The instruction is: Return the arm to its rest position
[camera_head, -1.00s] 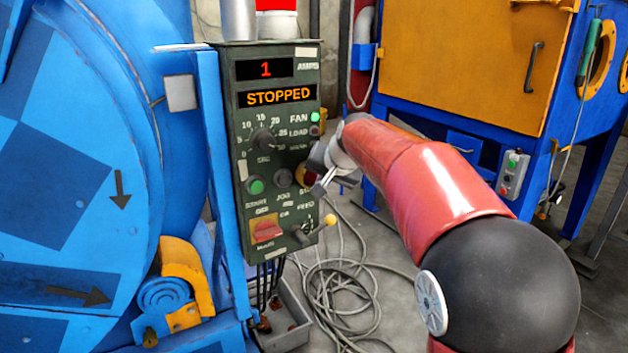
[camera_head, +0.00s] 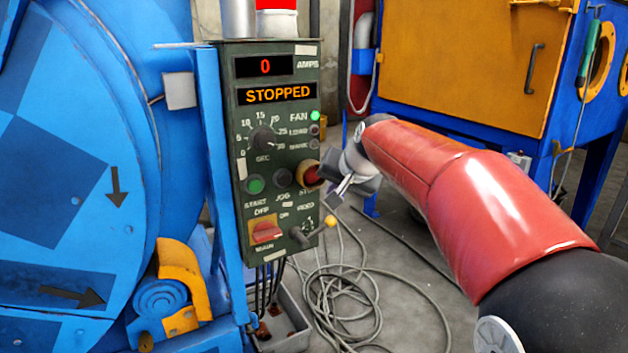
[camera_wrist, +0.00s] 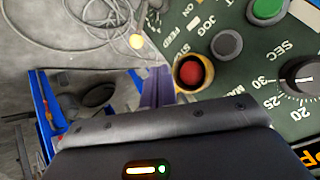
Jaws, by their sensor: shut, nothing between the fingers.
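My red arm comes in from the lower right of the head view. My gripper (camera_head: 338,192) is shut and empty, just right of the green control panel (camera_head: 277,215). The red stop button (camera_head: 311,176) with its yellow collar is left of the fingers, with a small gap that is hard to judge. In the wrist view the gripper's fingers (camera_wrist: 157,88) point beside the red button (camera_wrist: 189,72). The panel display (camera_head: 277,95) reads STOPPED, and the amps display (camera_head: 265,66) above it shows 0.
The blue drum machine (camera_head: 85,130) fills the left. A yellow-tipped feed lever (camera_head: 330,221) sticks out below my gripper. Coiled cables (camera_head: 335,295) lie on the floor. A blue and yellow cabinet (camera_head: 465,70) stands behind my arm. The floor between panel and cabinet is open.

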